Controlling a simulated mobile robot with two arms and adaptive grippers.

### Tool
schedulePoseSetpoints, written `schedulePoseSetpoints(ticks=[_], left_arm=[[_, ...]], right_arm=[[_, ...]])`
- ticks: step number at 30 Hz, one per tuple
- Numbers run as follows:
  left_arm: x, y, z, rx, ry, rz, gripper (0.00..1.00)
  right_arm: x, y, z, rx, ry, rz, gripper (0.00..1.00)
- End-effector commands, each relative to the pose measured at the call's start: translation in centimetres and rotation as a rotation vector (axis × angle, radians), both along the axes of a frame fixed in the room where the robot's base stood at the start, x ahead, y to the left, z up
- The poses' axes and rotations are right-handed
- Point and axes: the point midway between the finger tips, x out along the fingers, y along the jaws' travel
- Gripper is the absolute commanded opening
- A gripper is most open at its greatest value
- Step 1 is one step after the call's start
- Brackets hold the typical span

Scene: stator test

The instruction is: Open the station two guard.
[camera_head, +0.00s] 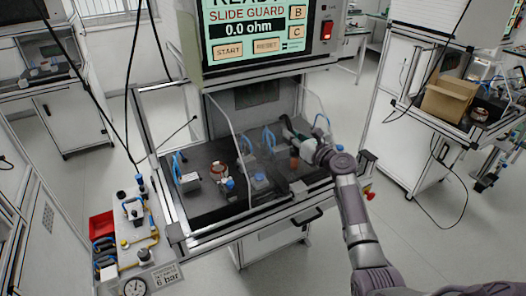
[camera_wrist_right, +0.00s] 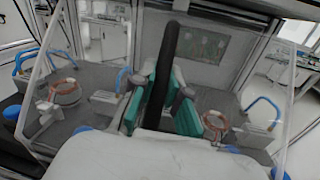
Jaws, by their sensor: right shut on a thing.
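The station two guard (camera_head: 231,125) looks like a clear panel with pale edges over the dark test bed in the head view. Its pale left edge also shows in the wrist view (camera_wrist_right: 46,52). How far it stands open I cannot tell. My right gripper (camera_head: 296,138) reaches in from the right at the guard. In the wrist view its green-padded fingers (camera_wrist_right: 160,105) are shut on a dark upright bar (camera_wrist_right: 176,60), which looks like the guard's handle. The fingers hide part of the bar. My left gripper is in neither view.
The test panel (camera_head: 262,38) above reads "SLIDE GUARD" and "0.0 ohm". A copper-wound stator (camera_head: 219,169) and blue-handled clamps (camera_head: 187,178) stand on the bed. A side shelf with a gauge (camera_head: 135,287) and red bin (camera_head: 101,225) is at left. A cardboard box (camera_head: 447,99) sits right.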

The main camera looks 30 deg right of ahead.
Motion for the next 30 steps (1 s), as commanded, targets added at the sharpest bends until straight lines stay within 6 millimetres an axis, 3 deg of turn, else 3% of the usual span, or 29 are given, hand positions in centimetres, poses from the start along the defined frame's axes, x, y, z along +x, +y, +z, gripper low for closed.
schedulePoseSetpoints(ticks=[1, 3, 12, 18, 30], left_arm=[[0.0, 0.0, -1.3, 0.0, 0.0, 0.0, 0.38], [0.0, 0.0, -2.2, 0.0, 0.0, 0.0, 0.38], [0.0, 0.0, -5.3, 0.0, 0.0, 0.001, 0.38], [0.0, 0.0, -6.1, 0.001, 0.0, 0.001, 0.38], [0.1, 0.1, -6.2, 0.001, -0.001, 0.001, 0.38]], right_arm=[[0.1, -2.1, -0.4, -0.001, -0.004, -0.006, 0.0], [0.2, -4.3, -0.4, -0.001, -0.004, -0.006, 0.0], [0.4, -10.9, -0.3, 0.0, -0.003, -0.003, 0.0], [0.5, -12.9, -0.2, 0.002, 0.0, -0.001, 0.0], [0.4, -13.5, 0.1, -0.001, 0.0, -0.004, 0.0]])
